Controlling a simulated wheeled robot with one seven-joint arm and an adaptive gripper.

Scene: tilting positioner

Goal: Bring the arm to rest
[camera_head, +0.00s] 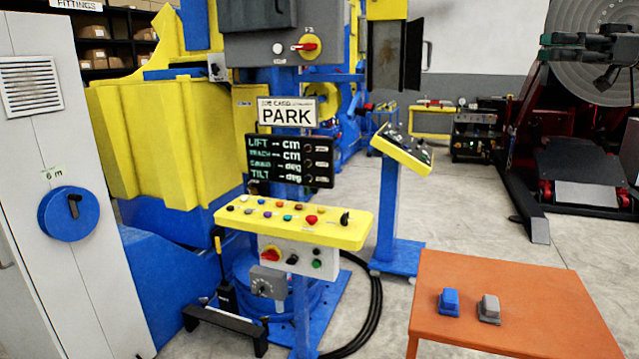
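A blue control stand carries a white job card (286,112) that reads PARK. Below the card is a black display (290,161) with lines for lift, reach, swing (blurred) and tilt; no numbers are legible. A yellow panel (294,222) with several coloured buttons and a small black lever (345,218) juts out under it. A grey box above has another red-and-yellow switch (306,46).
An orange table (560,312) at lower right holds a blue block (449,301) and a grey block (489,309). A second console (402,152) stands behind. A grey cabinet (40,130) is at left. A dark machine with a round plate (592,65) is at right. Open floor lies between.

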